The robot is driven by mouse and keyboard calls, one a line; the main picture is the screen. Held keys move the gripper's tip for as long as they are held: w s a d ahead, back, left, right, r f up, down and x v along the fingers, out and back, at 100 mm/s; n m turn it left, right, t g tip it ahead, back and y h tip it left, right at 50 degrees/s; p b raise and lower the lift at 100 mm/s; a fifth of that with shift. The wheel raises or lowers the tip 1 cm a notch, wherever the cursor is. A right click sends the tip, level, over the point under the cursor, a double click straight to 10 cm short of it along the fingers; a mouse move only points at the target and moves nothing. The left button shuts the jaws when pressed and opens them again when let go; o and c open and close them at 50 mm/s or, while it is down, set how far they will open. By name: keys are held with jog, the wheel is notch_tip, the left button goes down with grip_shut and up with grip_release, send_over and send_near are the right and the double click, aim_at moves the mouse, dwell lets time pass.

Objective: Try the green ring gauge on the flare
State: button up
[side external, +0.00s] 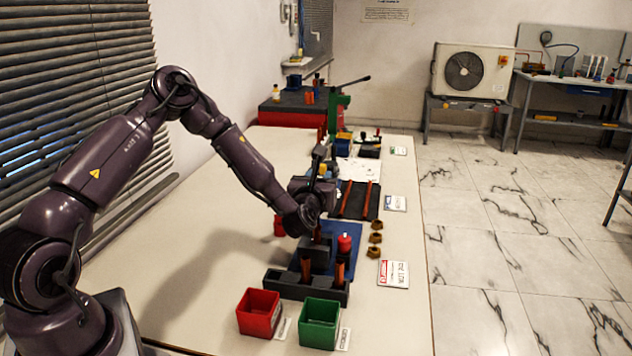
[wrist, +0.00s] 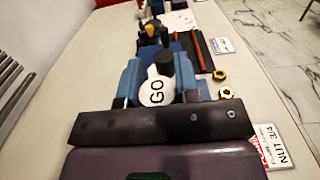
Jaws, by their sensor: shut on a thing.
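My gripper (side external: 312,214) is low over the bench, above a dark block (side external: 318,256). In the wrist view its blue fingers (wrist: 158,84) are shut on a gauge with a white disc marked GO (wrist: 157,93). No green shows on the held gauge, and in the side view my gripper hides it. A copper tube (side external: 318,233) stands up from the dark block just under my gripper. Its flared end is not clear, and I cannot tell whether the gauge touches it. A black cylinder (wrist: 165,61) shows just beyond the disc in the wrist view.
A red-topped piece (side external: 345,243) stands right of the block on a blue mat (side external: 346,231). Copper pieces stand in a black rack (side external: 275,283) in front. Red (side external: 259,312) and green (side external: 320,323) bins stand nearer. Brass nuts (side external: 376,238) lie at right.

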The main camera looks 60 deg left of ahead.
jog(key=shift+f, duration=0.1)
jog(key=shift+f, duration=2.05)
jog(key=shift+f, duration=1.2)
jog(key=shift+r, duration=0.1)
dwell(1.1)
jog(key=shift+r, duration=2.9)
jog(key=shift+d, duration=0.1)
